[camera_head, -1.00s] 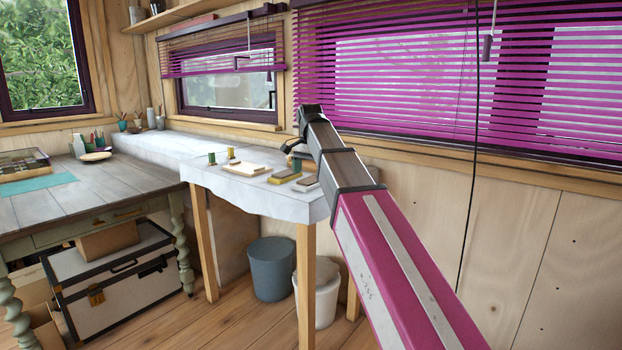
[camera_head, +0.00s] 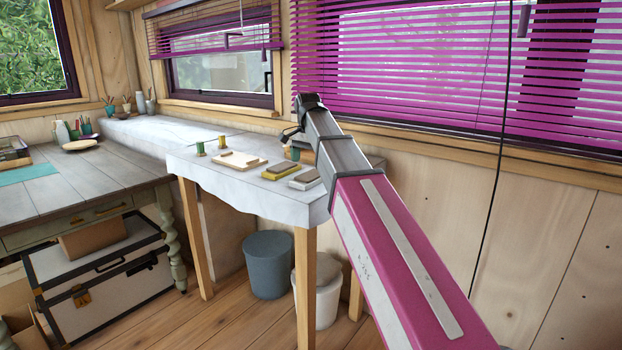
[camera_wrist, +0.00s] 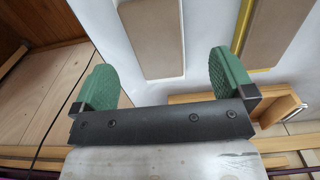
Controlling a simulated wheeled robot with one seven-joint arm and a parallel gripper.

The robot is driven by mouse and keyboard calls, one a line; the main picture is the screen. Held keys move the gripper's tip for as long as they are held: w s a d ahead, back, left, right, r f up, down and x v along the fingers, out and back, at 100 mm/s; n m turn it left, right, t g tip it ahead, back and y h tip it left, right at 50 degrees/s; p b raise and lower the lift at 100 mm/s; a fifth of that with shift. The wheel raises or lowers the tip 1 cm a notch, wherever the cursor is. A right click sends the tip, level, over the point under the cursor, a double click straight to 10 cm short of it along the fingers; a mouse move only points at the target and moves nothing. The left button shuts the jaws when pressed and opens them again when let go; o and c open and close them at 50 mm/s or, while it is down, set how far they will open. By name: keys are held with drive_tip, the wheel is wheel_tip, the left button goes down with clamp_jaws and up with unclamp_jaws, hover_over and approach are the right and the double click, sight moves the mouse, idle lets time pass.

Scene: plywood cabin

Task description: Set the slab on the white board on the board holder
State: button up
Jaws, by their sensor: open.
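The tan slab (camera_head: 307,175) lies on a white board (camera_head: 304,187) near the right front of the white-covered table (camera_head: 232,186). In the wrist view the same slab (camera_wrist: 145,35) is at the top, between and beyond the fingers, with a pale border around it. A pale wooden piece with raised parts (camera_head: 239,160), perhaps the board holder, lies to the left on the table. My gripper (camera_head: 292,134) is near the table's back right, partly hidden by my arm. In the wrist view its green-padded fingers (camera_wrist: 167,73) stand wide apart with nothing between them.
A second slab on a yellow board (camera_head: 278,170) lies close beside the first. The wall and purple blind (camera_head: 420,75) are close behind my arm.

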sight(311, 174)
drive_tip(key=f, duration=0.2)
drive_tip(key=d+f, duration=0.1)
drive_tip(key=f, duration=0.2)
drive_tip(key=shift+w, duration=0.15)
drive_tip(key=shift+f, duration=0.5)
drive_tip(key=c, duration=1.2)
drive_tip(key=shift+c, duration=0.2)
drive_tip(key=shift+r, duration=0.15)
